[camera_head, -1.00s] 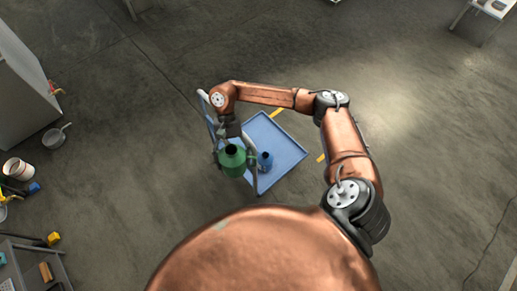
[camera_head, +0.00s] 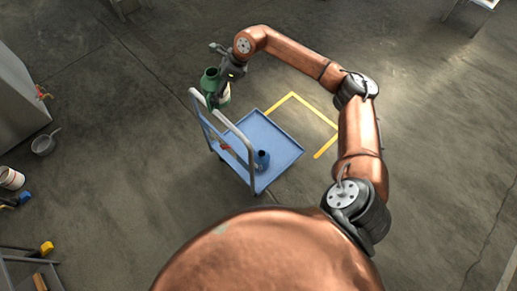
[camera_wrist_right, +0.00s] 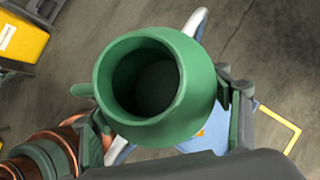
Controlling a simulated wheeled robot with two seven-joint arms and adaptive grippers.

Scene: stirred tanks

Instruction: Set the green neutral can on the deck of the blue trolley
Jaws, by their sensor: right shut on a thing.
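The green can (camera_head: 210,81) is held in the air by my right gripper (camera_head: 226,80), beyond the push handle of the blue trolley. In the right wrist view the can (camera_wrist_right: 195,95) fills the middle, its open dark mouth facing the camera, with the gripper fingers on its sides. The blue trolley (camera_head: 277,140) stands on the floor with its flat deck showing. A small blue can (camera_head: 262,159) stands on the deck near its front edge, and a small red item (camera_head: 225,147) shows by the handle. My left gripper is not in view.
The trolley's pale handle (camera_head: 225,122) rises at the deck's left side. Yellow floor lines (camera_head: 291,95) mark a corner behind the trolley. A pan (camera_head: 45,143) and a white bucket (camera_head: 11,178) are at the far left. Much of the deck is bare.

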